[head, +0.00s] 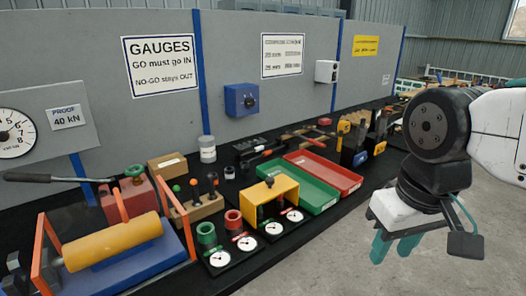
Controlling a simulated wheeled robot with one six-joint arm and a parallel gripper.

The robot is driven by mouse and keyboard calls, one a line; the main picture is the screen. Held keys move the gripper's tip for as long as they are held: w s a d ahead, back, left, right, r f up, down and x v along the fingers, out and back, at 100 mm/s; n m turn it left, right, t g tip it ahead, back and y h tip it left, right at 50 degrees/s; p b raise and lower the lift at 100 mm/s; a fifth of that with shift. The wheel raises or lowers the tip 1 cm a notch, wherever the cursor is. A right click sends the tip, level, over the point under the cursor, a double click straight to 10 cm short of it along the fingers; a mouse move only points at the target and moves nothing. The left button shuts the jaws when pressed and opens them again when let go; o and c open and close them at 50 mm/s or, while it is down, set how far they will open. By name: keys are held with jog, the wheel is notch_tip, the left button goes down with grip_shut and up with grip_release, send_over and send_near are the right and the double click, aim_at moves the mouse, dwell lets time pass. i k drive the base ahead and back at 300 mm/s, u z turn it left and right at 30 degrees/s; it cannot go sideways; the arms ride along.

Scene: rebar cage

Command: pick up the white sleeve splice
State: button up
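I cannot make out a white sleeve splice for certain in the head view. A small whitish cylinder with a label (207,149) stands upright at the back of the bench, and it looks more like a jar. My gripper (392,254) is at the right, over the grey floor in the picture, in front of the bench. Its two teal fingers point down and stand apart with nothing between them. Part of the gripper is hidden behind its own white body.
The black bench (262,262) is crowded. It holds a green tray (318,202), a red tray (345,181), a yellow bridge-shaped block (268,190), dial gauges (220,258) and a blue rig with a yellow cylinder (110,243). Grey panels (235,60) stand behind. The floor (330,270) is clear.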

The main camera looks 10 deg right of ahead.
aim_at(238, 157)
jog(key=u, duration=0.35)
jog(key=k, duration=0.4)
jog(key=u, duration=1.05)
jog(key=i, duration=0.5)
jog(key=z, duration=1.95)
jog(key=i, duration=1.05)
jog(key=u, duration=0.1)
